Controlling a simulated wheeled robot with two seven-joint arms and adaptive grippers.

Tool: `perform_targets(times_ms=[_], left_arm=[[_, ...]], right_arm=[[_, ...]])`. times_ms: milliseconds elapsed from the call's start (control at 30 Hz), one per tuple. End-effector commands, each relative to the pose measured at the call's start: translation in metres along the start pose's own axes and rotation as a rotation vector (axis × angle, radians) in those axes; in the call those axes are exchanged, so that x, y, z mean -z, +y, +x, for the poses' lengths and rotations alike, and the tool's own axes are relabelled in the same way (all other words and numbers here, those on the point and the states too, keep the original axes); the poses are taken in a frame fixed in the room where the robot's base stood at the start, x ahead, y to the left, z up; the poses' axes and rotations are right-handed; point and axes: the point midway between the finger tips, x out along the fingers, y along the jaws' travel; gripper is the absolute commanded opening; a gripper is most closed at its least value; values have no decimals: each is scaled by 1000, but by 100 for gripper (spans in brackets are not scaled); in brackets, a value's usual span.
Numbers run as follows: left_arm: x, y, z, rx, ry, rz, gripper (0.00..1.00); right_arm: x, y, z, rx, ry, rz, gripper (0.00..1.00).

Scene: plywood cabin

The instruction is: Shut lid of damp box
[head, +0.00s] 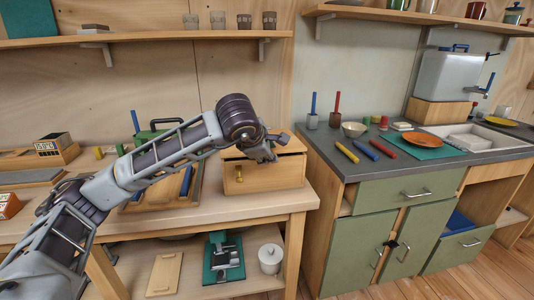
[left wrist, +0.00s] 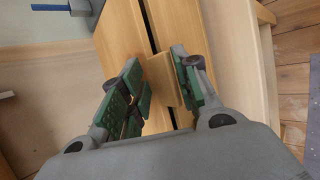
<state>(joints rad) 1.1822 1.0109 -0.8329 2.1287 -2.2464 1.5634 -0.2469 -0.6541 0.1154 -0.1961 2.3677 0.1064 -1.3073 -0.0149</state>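The damp box (head: 262,178) appears to be the pale wooden box at the right end of the workbench. A small brass knob (head: 239,171) is on its front. Its wooden lid (head: 287,147) is on top, partly hidden by my left gripper (head: 265,150). Dark gaps (left wrist: 148,25) run between wooden panels beside the tab. How far the lid stands open is hard to tell. My right gripper is not seen.
A grey counter (head: 330,150) with coloured sticks, a bowl and plates stands to the right. A shelf (head: 150,40) with cups runs above.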

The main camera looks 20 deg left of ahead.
Motion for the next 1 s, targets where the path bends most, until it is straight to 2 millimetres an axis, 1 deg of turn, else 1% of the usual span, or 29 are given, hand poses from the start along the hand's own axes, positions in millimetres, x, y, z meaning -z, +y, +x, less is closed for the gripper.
perform_targets(times_ms=[167, 267, 467, 800, 1000], left_arm=[[0, 1, -7, -3, -2, -1, 29], [0, 2, -15, -4, -1, -1, 29], [-1, 1, -39, -4, -2, 1, 29], [0, 1, -90, -3, -1, 0, 29], [0, 1, -111, -1, 0, 0, 29]], right_arm=[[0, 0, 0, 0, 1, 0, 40], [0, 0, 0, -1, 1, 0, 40], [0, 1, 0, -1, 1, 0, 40], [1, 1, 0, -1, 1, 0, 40], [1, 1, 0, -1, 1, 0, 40]])
